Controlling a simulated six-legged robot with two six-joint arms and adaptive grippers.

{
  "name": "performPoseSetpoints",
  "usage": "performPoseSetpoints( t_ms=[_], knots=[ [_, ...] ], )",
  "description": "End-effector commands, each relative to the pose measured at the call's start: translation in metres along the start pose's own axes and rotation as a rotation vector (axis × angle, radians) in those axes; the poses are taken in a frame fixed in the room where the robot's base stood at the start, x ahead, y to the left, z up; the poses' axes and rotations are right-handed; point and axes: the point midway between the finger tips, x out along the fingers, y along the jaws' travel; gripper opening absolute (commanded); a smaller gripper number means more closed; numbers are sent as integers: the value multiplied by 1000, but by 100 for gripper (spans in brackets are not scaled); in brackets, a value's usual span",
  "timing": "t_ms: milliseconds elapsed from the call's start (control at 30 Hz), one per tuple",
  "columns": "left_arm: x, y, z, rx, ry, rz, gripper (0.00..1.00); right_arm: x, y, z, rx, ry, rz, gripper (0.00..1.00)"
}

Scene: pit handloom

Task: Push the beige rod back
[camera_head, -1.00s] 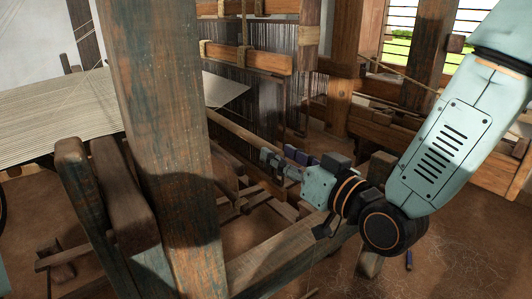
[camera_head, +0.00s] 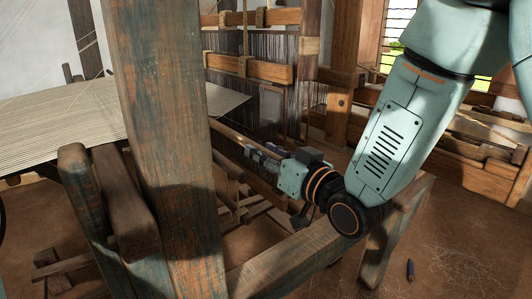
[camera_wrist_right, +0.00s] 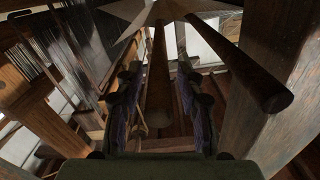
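The beige rod (camera_head: 231,134) shows in the head view as a pale, slanted length between the big front post and my right gripper. My right gripper (camera_head: 250,151) is at the rod's near right end, which it partly hides. In the right wrist view a rod (camera_wrist_right: 158,75), probably the same one, runs away between the two spread fingers of the gripper (camera_wrist_right: 158,110). The fingers look apart, with gaps beside the rod; I cannot tell whether either touches it. My left gripper is not in view.
A thick worn wooden post (camera_head: 160,120) stands close in front, left of my right gripper. Pale cloth (camera_head: 60,112) stretches at left. Dark heddles (camera_head: 255,75) hang behind. A low wooden beam (camera_head: 290,255) lies below my arm. Open floor (camera_head: 450,240) is at right.

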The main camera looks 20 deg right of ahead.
Motion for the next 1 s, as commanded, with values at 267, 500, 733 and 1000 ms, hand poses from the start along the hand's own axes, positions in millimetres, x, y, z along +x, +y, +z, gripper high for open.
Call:
performPoseSetpoints(
  t_ms=[267, 500, 733, 1000],
  knots=[
    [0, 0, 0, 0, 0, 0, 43, 0, 0, 0, 0, 0, 0, 12],
    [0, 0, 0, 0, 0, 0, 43, 0, 0, 0, 0, 0, 0, 0],
    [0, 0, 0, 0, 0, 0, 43, 0, 0, 0, 0, 1, 0, 0],
    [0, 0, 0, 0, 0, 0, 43, 0, 0, 0, 0, 1, 0, 0]
  ],
)
